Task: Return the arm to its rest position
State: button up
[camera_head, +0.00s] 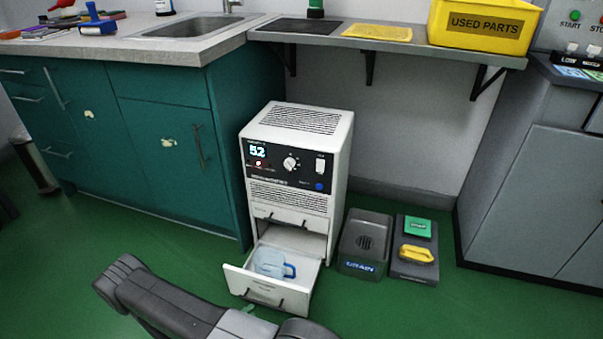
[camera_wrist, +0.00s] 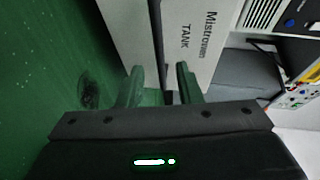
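My arm (camera_head: 190,310) reaches in from the bottom of the head view, low over the green floor and in front of the white dehumidifier-like unit (camera_head: 338,150). My gripper (camera_wrist: 160,76) shows in the wrist view with its two fingers apart and nothing seen between them but the background. It is close to a white panel marked "TANK" (camera_wrist: 205,25); I cannot tell whether it touches. In the head view the gripper is mostly hidden by my arm. The unit's lower drawer (camera_head: 262,290) is pulled out and holds a clear jug (camera_head: 268,262) with a blue handle.
A drain box (camera_head: 364,243) and a grey tray with green and yellow pieces (camera_head: 414,262) stand right of the unit. Teal cabinets (camera_head: 165,150) are at left, a grey cabinet (camera_head: 535,200) at right. A wall shelf (camera_head: 340,36) hangs above. Green floor is open at the front.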

aim_at(262, 303)
jog(key=shift+b+x, duration=0.7)
jog(key=shift+x, duration=2.65)
jog(key=shift+s, duration=0.1)
